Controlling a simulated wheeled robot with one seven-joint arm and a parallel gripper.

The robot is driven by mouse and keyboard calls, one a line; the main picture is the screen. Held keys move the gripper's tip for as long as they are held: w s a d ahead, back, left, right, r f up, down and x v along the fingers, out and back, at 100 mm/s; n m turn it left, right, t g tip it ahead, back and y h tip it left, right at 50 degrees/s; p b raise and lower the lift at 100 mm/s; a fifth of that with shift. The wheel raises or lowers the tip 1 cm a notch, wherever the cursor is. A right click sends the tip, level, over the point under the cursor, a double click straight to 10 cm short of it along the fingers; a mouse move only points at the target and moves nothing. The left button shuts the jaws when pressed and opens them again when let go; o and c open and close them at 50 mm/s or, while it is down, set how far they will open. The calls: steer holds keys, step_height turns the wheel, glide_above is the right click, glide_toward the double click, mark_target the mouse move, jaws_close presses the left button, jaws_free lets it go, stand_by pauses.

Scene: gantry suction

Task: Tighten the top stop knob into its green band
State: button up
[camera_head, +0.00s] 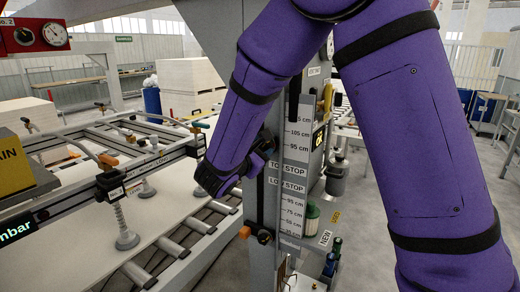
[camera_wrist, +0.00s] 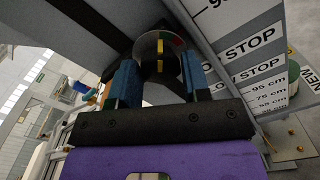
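The top stop knob (camera_wrist: 159,64) is dark with a yellow pointer stripe, seen in the wrist view against a round dial (camera_wrist: 174,42) with red and green parts. In the head view my purple arm hides the knob, and the dark end of my gripper (camera_head: 264,148) is at the grey post (camera_head: 262,108).
A height scale (camera_head: 291,208) with stop labels is beside the post. A lower dark clamp (camera_head: 263,237) with an orange end is below. A roller conveyor (camera_head: 195,238) with a pale board (camera_head: 160,215) and suction cups (camera_head: 127,240) lies to the left.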

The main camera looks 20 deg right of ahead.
steer(key=o, duration=0.4)
steer(key=shift+c, duration=0.2)
steer(key=shift+a, duration=0.1)
steer(key=v, duration=1)
steer(key=shift+s+a, duration=0.2)
steer(key=shift+s, duration=0.05)
